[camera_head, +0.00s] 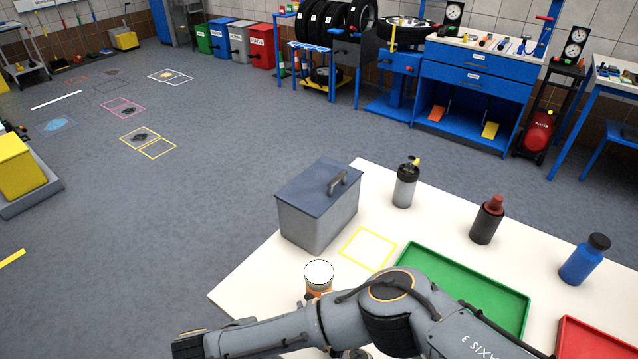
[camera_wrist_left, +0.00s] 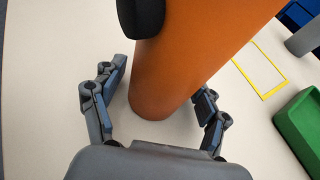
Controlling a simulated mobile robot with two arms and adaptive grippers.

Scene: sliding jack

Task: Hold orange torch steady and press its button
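The orange torch (camera_head: 318,287) stands on the white table near its front left, with its pale round top up. One of my arms hides its lower part in the head view. In the left wrist view the torch (camera_wrist_left: 190,60) is a large orange cylinder with a black part (camera_wrist_left: 141,15) on its side, too close to identify as the button. My left gripper (camera_wrist_left: 158,98) is open, with one finger on each side of the torch. A gap shows at the left finger; the right finger is close, contact unclear. My right gripper is not identifiable in either view.
The white table (camera_head: 250,284) carries a grey box with a blue lid (camera_head: 318,205), a yellow outlined square (camera_head: 368,248), a green tray (camera_head: 465,284) and a red tray (camera_head: 590,338). A grey bottle (camera_head: 405,188), a dark bottle (camera_head: 487,222) and a blue bottle (camera_head: 584,262) stand behind.

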